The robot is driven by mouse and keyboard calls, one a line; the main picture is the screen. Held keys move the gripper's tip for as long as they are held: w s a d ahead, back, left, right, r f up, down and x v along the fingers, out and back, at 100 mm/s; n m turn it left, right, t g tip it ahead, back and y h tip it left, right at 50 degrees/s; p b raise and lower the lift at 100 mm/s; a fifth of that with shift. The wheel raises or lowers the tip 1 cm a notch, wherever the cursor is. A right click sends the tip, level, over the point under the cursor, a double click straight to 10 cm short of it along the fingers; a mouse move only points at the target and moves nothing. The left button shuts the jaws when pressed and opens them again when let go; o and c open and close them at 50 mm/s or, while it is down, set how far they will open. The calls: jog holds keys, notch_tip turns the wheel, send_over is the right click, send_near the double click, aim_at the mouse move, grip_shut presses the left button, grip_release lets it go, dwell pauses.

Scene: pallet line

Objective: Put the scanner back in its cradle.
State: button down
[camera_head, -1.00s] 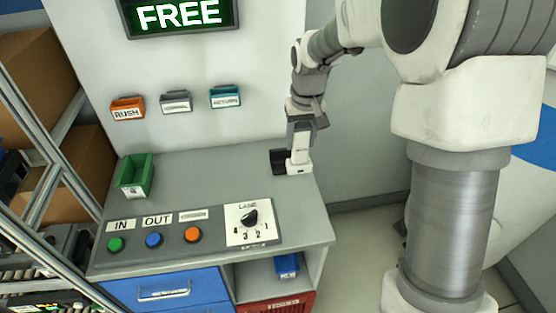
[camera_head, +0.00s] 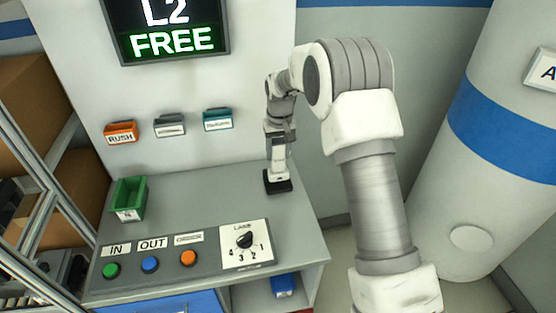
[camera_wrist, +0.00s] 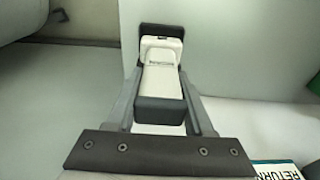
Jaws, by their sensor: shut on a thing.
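The white scanner (camera_head: 278,156) stands upright at the back right of the grey desk. My gripper (camera_head: 276,138) is shut on it from above. The black cradle (camera_head: 278,183) is directly below the scanner in the head view, and the scanner's lower end meets it there. I cannot tell whether it is fully seated. In the wrist view the scanner (camera_wrist: 161,80), white with a dark near end, lies between the two fingers of my gripper (camera_wrist: 163,92). A dark edge of the cradle (camera_wrist: 162,30) shows beyond its far end.
A green bin (camera_head: 129,200) stands at the desk's left. A panel with coloured buttons and a lane dial (camera_head: 244,241) is in front. Orange, grey and teal holders (camera_head: 218,120) hang on the wall under a screen (camera_head: 170,28) reading "L2 FREE". The desk middle is clear.

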aim_at(278, 162)
jog(key=shift+w+f+p, duration=0.1)
jog(key=shift+f+p, duration=0.3)
jog(key=shift+f, duration=1.65)
jog(key=shift+c, duration=1.4)
grip_release()
jog(key=shift+f, duration=0.1)
